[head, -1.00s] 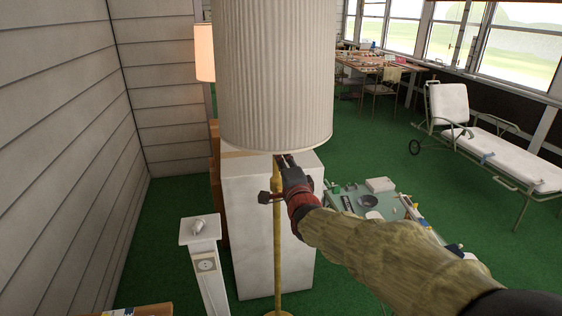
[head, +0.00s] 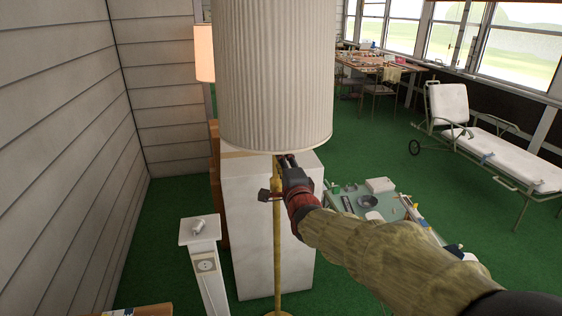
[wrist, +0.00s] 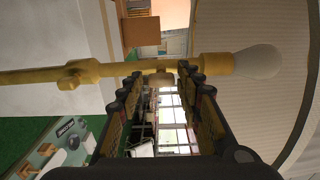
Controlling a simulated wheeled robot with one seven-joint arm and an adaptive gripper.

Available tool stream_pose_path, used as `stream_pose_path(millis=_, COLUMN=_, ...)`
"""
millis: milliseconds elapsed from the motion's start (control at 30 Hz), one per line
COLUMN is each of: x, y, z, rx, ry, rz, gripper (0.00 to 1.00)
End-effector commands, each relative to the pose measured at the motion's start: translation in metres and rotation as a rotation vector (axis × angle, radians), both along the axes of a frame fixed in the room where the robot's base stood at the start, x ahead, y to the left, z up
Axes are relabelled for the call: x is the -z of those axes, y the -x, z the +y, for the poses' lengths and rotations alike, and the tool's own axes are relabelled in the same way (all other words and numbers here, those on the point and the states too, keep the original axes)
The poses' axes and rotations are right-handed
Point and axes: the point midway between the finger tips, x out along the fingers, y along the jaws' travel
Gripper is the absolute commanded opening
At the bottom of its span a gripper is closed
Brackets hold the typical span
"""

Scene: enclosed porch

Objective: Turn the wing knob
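The floor lamp has a large white pleated shade (head: 275,75) and a brass pole (head: 277,235). My gripper (head: 287,161) is at the pole, just under the shade. In the wrist view the brass pole (wrist: 40,78) runs sideways to a pale bulb (wrist: 258,62) inside the shade. My fingers (wrist: 158,78) are apart and point at the pole close to the bulb. A small tan shape, perhaps the wing knob (wrist: 160,80), shows between the fingertips; I cannot tell whether they touch it. A brass lump (wrist: 72,77) sits farther along the pole.
A white block pedestal (head: 255,210) stands right behind the lamp pole. A small white post (head: 208,262) stands at left. A low green table (head: 350,190) with items is beyond my arm. A white lounge chair (head: 490,155) is at right on open green carpet.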

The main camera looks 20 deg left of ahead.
Motion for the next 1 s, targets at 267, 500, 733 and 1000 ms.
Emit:
stream_pose_path(millis=267, x=-0.001, y=0.000, z=0.000, rx=0.000, ry=0.000, rz=-0.001, gripper=0.44)
stream_pose_path(millis=500, x=-0.001, y=0.005, z=-0.003, rx=-0.001, ry=0.000, rz=-0.002, gripper=0.44)
stream_pose_path(millis=733, x=-0.001, y=0.032, z=-0.019, rx=-0.001, ry=0.000, rz=-0.002, gripper=0.44)
stream_pose_path(millis=1000, x=-0.001, y=0.073, z=-0.044, rx=0.000, ry=0.000, rz=-0.002, gripper=0.44)
